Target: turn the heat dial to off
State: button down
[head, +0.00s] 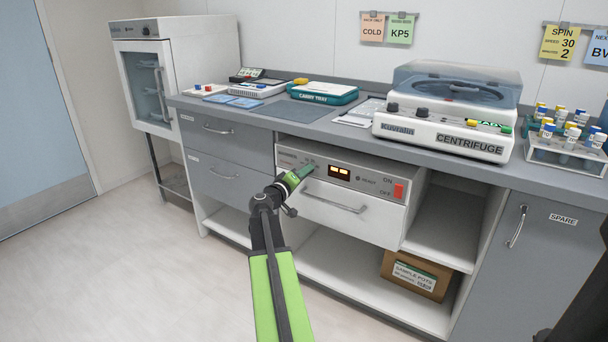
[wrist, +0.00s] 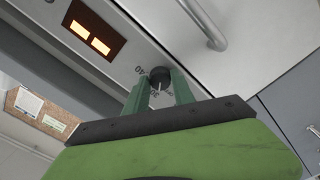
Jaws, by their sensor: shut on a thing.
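The heat dial (wrist: 160,75) is a small round black knob with a white pointer line, on the pale panel of the heating unit (head: 372,180). A printed "40" and other small marks sit around it; which mark the pointer is on is too small to tell. My gripper (head: 305,169) reaches the left part of that panel, and hides the dial in the head view. In the wrist view my gripper (wrist: 158,84) has one green finger on each side of the dial and is shut on it.
Right of the dial are a lit amber display (head: 340,172) and a red ON/OFF switch (head: 398,190). A drawer handle (head: 335,202) runs just below. The grey counter (head: 335,130) overhangs the unit, with a centrifuge (head: 447,110) on top. Open shelves are beneath.

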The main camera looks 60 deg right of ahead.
jog(key=n, duration=0.6)
jog(key=shift+n, duration=0.3)
dwell(0.4)
jog(key=c, duration=1.1)
grip_release()
jog(key=shift+a, duration=0.15)
jog(key=a, duration=1.7)
jog(key=shift+a, duration=0.1)
